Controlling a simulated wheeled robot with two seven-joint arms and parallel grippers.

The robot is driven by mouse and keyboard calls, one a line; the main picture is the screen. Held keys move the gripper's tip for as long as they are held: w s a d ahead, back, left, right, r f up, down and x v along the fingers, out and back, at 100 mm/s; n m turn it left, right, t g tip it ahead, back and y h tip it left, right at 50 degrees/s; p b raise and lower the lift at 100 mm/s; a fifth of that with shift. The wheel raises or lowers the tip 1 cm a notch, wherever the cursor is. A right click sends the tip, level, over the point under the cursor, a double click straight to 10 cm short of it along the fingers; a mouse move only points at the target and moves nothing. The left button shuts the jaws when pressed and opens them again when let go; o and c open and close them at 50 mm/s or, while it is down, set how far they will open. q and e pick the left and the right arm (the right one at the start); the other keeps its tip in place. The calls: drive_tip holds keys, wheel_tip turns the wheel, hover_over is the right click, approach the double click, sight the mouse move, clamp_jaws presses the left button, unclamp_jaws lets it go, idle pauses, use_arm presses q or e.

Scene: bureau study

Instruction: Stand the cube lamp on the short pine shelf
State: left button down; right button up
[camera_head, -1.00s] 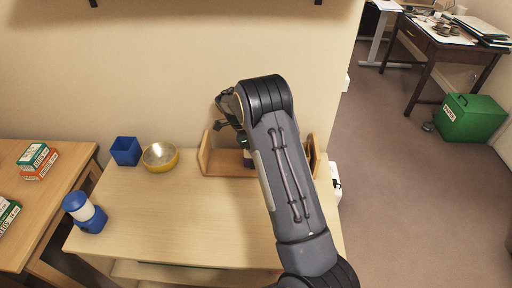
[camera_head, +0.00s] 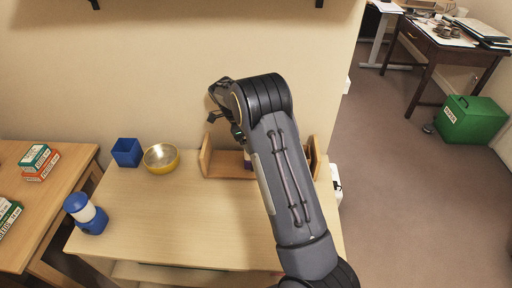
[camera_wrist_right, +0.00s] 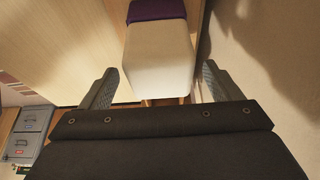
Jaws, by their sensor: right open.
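The cube lamp shows in the right wrist view as a pale block (camera_wrist_right: 160,60) with a purple end (camera_wrist_right: 156,9), between and beyond my right fingertips. In the head view only a small purple-and-white bit (camera_head: 248,160) shows beside my right arm, at the short pine shelf (camera_head: 222,167); the rest is hidden. The shelf has upright wooden ends and stands on the cabinet top against the wall. My right gripper (camera_head: 225,112) is open, above the shelf's left half. Clear gaps show beside the lamp in the wrist view. My left gripper is not in view.
On the cabinet top (camera_head: 175,215) stand a blue box (camera_head: 127,152), a yellow bowl (camera_head: 161,158) and a blue-and-white lantern (camera_head: 86,213). The cabinet's middle is clear. A table with small boxes (camera_head: 38,162) is at left. A wall bracket (camera_head: 318,3) is overhead.

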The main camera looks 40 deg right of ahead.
drive_tip(key=v, duration=0.7)
drive_tip(key=s+a+r+n+t+y, duration=0.2)
drive_tip(key=s+r+n+y, duration=0.1)
drive_tip(key=s+r+n, duration=0.3)
drive_tip(key=s+a+n+t+y, duration=0.1)
drive_tip(key=s+a+n+t, duration=0.1)
drive_tip(key=s+a+n, duration=0.3)
drive_tip(key=s+a+r+n+t+y, duration=0.1)
drive_tip(key=s+a+n, duration=0.4)
drive_tip(key=s, duration=0.7)
drive_tip(key=s+a+n+t+y, duration=0.2)
drive_tip(key=s+a+n+t, duration=0.1)
drive_tip(key=s+a+n, duration=0.3)
drive_tip(key=s+n, duration=0.2)
drive_tip(key=shift+s+r+t+p, duration=0.3)
drive_tip(key=shift+s, duration=0.05)
